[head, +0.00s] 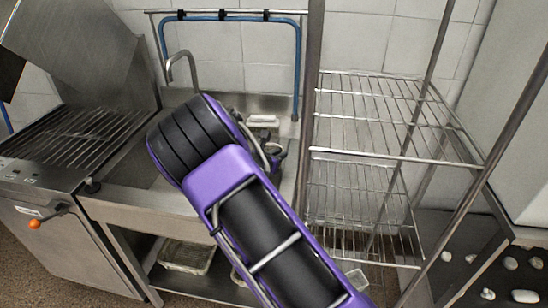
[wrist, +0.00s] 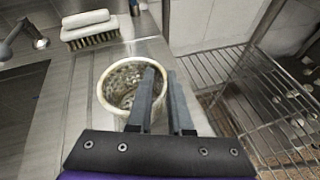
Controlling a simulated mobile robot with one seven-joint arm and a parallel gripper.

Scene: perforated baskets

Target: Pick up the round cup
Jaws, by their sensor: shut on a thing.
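The round cup (wrist: 120,84) is in the wrist view, with a pale rim and a mottled, greyish inside. It appears upright over the steel counter beside the sink; whether it touches the counter I cannot tell. My gripper (wrist: 160,73) is shut on the cup's right wall, one finger inside the rim and the other outside. The fingers hide part of that wall. In the head view my arm covers most of this spot, and the cup cannot be made out clearly.
A white-backed brush (wrist: 90,27) lies on the counter behind the cup; it also shows in the head view (head: 263,120). A tap (head: 182,66) stands at the sink on the left. A wire shelf rack (head: 385,112) stands close on the right, with a metal upright near my arm.

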